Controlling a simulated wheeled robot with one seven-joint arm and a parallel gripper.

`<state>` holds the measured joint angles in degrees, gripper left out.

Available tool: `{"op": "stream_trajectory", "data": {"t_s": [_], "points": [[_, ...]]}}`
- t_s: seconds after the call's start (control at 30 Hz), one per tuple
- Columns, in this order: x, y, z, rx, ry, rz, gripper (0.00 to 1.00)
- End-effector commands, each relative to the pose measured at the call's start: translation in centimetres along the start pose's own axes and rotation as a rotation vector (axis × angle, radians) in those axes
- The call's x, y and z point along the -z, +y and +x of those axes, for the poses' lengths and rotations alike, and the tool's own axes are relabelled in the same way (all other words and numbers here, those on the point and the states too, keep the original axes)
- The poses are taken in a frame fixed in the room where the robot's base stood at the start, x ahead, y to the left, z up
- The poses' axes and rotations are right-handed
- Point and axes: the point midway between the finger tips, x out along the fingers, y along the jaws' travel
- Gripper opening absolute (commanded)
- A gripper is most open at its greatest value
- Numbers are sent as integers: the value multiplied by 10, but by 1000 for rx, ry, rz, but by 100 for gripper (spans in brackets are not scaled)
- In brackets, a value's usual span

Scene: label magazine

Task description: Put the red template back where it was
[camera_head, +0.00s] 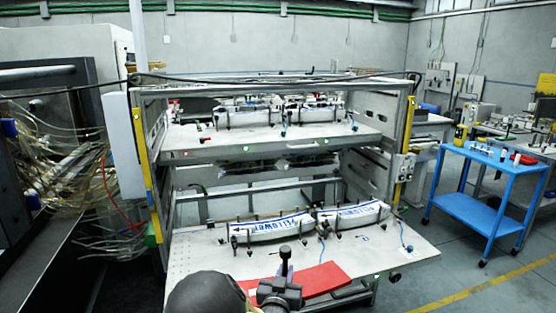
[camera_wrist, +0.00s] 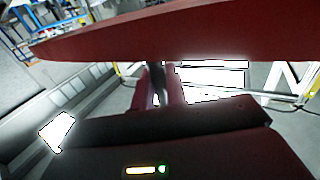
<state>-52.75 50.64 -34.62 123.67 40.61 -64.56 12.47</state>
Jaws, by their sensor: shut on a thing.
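The red template (camera_head: 322,277) is a long, flat red plate at the front edge of the lower shelf (camera_head: 200,262) in the head view. My gripper (camera_head: 284,266) is in front of its middle and shut on it. In the wrist view the template (camera_wrist: 200,35) spans the top of the picture like a wide bar, and my gripper (camera_wrist: 158,80) meets its near edge. The fingertips are partly hidden by the template. I cannot tell whether the template touches the shelf or is held just above it.
Two white labelled pieces, left (camera_head: 272,227) and right (camera_head: 352,213), lie among clamps on the lower shelf. An upper shelf (camera_head: 270,141) carries more fixtures. A blue cart (camera_head: 485,160) stands at right. Cables (camera_head: 55,165) hang at left. Open floor lies at lower right.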

Motion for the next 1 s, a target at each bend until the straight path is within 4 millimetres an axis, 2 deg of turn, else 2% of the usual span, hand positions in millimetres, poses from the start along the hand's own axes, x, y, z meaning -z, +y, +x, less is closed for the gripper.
{"op": "stream_trajectory", "data": {"t_s": [0.23,0.43,0.8,1.0], "points": [[-42,42,0,31,-3,-9,0],[-76,73,-8,79,-2,-7,0],[-130,125,-37,167,-2,-5,0],[-148,144,-52,198,1,-1,0]]}}
